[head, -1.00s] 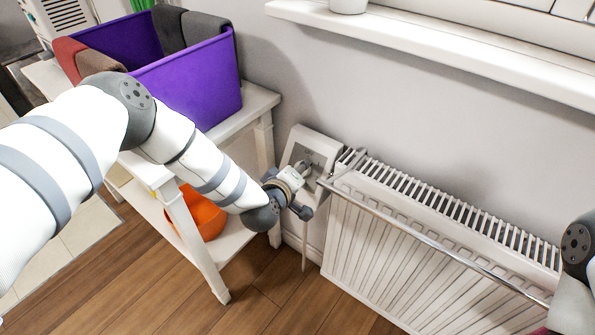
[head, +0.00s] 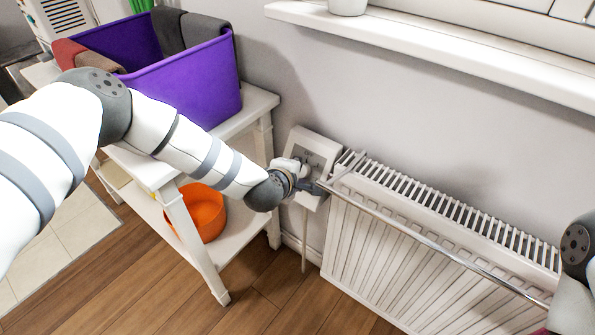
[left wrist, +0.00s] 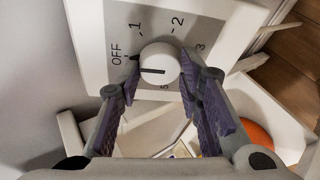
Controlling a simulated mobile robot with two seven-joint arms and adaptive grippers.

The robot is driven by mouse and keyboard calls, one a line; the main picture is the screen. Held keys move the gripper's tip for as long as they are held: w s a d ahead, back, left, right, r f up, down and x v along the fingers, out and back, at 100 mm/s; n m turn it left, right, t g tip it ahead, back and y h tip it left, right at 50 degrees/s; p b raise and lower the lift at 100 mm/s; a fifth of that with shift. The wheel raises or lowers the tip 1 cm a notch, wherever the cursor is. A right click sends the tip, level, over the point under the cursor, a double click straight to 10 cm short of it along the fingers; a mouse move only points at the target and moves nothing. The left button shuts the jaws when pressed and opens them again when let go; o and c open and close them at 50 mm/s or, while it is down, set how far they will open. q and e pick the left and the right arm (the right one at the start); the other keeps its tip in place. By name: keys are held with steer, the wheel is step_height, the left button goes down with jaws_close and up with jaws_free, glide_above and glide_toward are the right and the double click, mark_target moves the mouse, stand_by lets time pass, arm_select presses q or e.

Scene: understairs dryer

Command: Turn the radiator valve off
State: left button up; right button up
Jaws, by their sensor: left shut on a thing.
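The radiator valve's white round knob (left wrist: 160,66) sits on a pale plate (left wrist: 98,35) marked OFF, 1, 2, 3 and more. The knob's dark line points left in the left wrist view, close to the OFF mark and slightly below the word. My left gripper (left wrist: 161,78) has a finger on each side of the knob and is shut on it. In the head view the plate (head: 322,146) is on the wall beside the radiator (head: 390,240), and my left gripper (head: 303,184) is at its lower front, hiding part of the knob. My right gripper is out of view.
A metal rail (head: 430,240) runs along the radiator's front, close to my left gripper. A white shelf table (head: 190,225) stands left, with a purple bin (head: 195,80) on top and an orange bowl (head: 205,212) below. A window sill (head: 440,45) overhangs the radiator.

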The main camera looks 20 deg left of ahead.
arm_select(q)
steer(key=shift+f, duration=0.1)
stand_by(0.3)
steer(key=o, duration=1.2)
steer(key=shift+c, duration=0.2)
steer(key=v, duration=1.2)
